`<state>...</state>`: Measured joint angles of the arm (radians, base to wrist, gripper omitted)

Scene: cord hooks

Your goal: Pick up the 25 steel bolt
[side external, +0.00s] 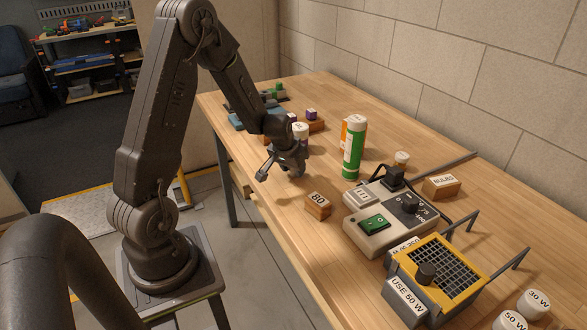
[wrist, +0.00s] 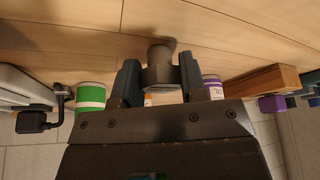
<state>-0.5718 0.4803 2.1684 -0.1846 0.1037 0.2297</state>
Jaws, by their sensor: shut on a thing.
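My gripper (side external: 293,168) is low over the wooden table, near its left edge in the side view. In the wrist view my gripper (wrist: 160,76) has its two dark fingers closed on either side of a grey metal bolt (wrist: 159,54). The bolt's wider end sticks out past the fingertips, towards the wood. No number can be read on it, and I cannot tell whether it touches the table. In the side view the bolt cannot be made out at the fingers.
A green cylinder (side external: 353,150) stands right of my gripper, and a white-topped one (side external: 300,132) close behind it. A wooden block marked 80 (side external: 318,206) lies in front. A switch box (side external: 387,218) and a yellow grille box (side external: 437,272) stand to the right.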

